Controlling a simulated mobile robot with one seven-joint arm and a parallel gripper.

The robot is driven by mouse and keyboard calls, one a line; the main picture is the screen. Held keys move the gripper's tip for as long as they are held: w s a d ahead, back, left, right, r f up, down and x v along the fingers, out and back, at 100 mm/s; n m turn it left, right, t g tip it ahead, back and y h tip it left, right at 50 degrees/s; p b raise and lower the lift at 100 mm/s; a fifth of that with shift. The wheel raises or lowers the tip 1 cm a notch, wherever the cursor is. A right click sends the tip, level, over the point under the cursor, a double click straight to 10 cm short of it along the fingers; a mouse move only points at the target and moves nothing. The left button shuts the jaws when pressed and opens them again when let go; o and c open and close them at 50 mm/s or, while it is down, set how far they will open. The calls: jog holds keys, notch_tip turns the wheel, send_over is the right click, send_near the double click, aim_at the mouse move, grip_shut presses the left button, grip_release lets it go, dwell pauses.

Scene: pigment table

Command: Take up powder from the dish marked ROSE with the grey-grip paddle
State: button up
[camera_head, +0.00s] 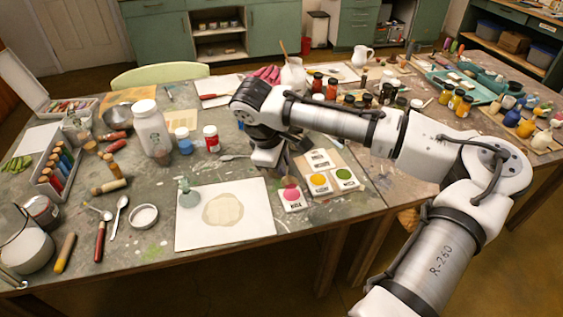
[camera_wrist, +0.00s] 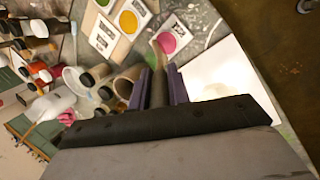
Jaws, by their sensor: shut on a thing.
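My gripper (camera_wrist: 159,82) is shut on a grey handle, the paddle's grip (camera_wrist: 158,93), between its purple finger pads. The paddle points away from the wrist, and its pale far end lies over or beside the left edge of a round pink powder patch (camera_wrist: 167,42). I cannot tell whether it touches the powder. In the head view, the pink powder (camera_head: 291,194) sits on a white labelled card just below my gripper (camera_head: 284,172); the label is too small to read surely. Yellow powder (camera_head: 319,179) and green powder (camera_head: 344,174) sit to its right.
A white sheet (camera_head: 258,222) with a beige patch lies left of the pink card. A white jar (camera_head: 151,128), bottles and tools crowd the left. Many paint jars (camera_head: 350,99) stand behind my arm. The table's front edge is close.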

jog(key=shift+r+p, duration=2.1)
jog(key=shift+r, duration=0.6)
jog(key=shift+f, duration=0.1)
